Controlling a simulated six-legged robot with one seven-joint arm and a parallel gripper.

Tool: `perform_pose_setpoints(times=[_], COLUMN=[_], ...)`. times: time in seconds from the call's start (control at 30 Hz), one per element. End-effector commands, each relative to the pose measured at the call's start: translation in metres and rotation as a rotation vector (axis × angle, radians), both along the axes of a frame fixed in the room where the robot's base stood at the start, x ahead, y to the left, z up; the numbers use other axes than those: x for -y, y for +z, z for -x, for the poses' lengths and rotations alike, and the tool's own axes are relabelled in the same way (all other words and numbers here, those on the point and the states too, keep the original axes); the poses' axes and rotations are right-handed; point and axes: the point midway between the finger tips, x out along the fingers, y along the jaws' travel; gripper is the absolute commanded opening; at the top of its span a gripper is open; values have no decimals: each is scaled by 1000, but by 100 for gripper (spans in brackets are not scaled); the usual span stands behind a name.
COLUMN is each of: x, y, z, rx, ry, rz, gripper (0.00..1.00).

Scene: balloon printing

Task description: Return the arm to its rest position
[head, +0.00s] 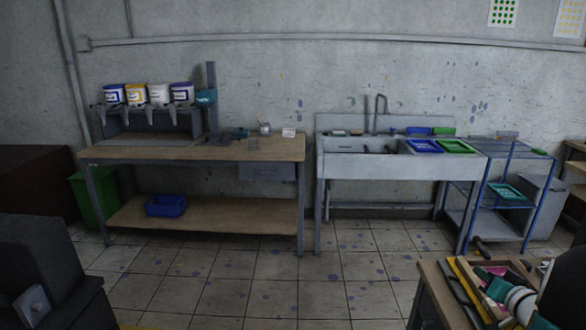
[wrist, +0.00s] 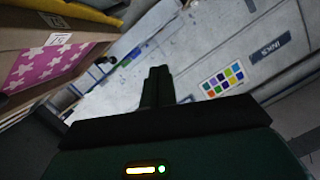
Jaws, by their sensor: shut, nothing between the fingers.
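My gripper (wrist: 159,72) shows in the wrist view as dark green fingers pressed together, with nothing between them. Its dark body with a small lit indicator fills the bottom of that view. The fingers point toward a pale grey, marked surface and touch nothing that I can see. In the head view, part of my arm seems to show at the lower right, in white and teal, over a workbench (head: 430,275). I cannot make out the fingertips there.
In the head view, a wooden table (head: 270,150), a sink (head: 400,166) and a blue-framed rack (head: 530,195) line the wall. The tiled floor before them is clear.

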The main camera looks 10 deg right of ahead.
Motion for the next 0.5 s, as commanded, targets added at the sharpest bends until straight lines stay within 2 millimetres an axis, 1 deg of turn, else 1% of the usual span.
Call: perform_pose_setpoints(times=[0.07,0.13,0.17,0.2,0.27,0.3,0.37,0.4,0.47,0.5], x=[-22,-53,-70,-95,-136,-164,-206,-233,-270,-293], y=[8,18,22,29,37,42,49,52,56,57], z=[-8,-17,-21,-24,-27,-27,-22,-17,-5,5], rx=[-9,-32,-47,-72,-122,-162,-228,-280,-361,-416], ry=[49,120,158,212,296,351,428,476,537,570], rz=[-15,-41,-56,-76,-104,-120,-137,-145,-148,-143], gripper=[0,0,0,0,0,0,0,0,0,0])
